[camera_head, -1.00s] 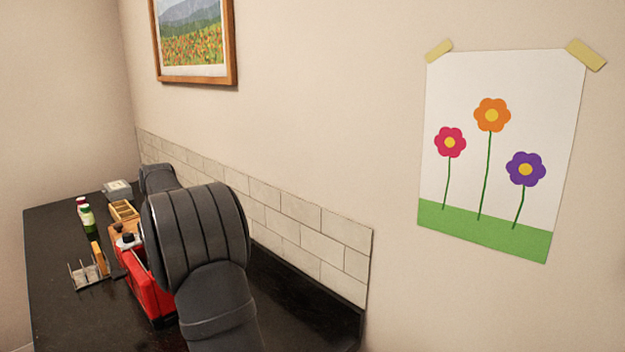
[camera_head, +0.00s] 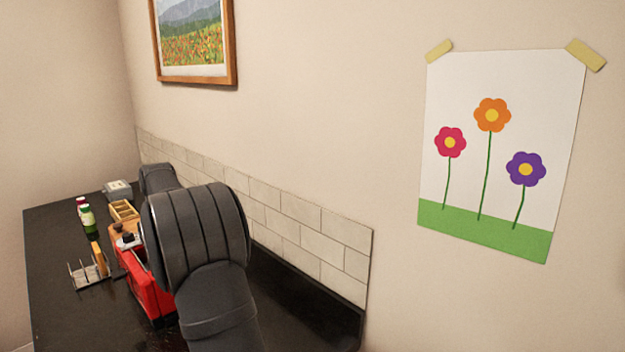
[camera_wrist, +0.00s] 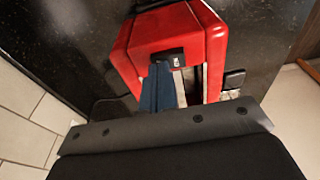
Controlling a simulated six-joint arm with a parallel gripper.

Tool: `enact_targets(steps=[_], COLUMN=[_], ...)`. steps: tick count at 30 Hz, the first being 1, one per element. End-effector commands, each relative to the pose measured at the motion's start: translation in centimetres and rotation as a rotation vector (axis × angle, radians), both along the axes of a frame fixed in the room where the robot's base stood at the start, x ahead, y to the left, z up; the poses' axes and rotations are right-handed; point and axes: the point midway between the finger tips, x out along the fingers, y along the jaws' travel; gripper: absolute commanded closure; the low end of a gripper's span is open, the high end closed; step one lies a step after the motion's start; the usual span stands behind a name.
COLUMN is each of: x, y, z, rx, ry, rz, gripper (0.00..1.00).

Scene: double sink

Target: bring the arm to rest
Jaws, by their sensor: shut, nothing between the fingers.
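My arm (camera_head: 205,240) shows as dark grey links in the head view, raised over the counter and in front of the red toaster. It hides part of the toaster and the counter behind it. The dark body of my gripper (camera_wrist: 165,135) fills the bottom of the wrist view, with a bolted edge across it. It is shut, with nothing held. The red toaster (camera_wrist: 130,45) lies beyond that edge in the wrist view. My gripper is not clearly seen in the head view.
The red toaster (camera_head: 150,290) stands on the black counter (camera_head: 60,320). A metal rack (camera_head: 88,275), small bottles (camera_head: 88,219), a wooden box (camera_head: 123,210) and a grey container (camera_head: 117,190) stand to the left and behind. A tiled wall (camera_head: 300,230) runs along the right.

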Motion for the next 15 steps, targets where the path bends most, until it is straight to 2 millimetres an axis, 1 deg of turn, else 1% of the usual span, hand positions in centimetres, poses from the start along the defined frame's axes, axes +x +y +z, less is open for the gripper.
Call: enact_targets(steps=[1, 11, 12, 15], x=[0.1, 0.1, -0.2, -0.8], y=[0.0, 0.1, 0.2, 0.5], z=[1.5, 8.1, 8.5, 8.5], rx=[0.004, 0.003, -0.002, -0.017], ry=[-0.005, -0.004, -0.004, -0.013], rz=[0.000, 0.000, -0.012, -0.080], gripper=[1.00, 1.00, 1.00, 1.00])
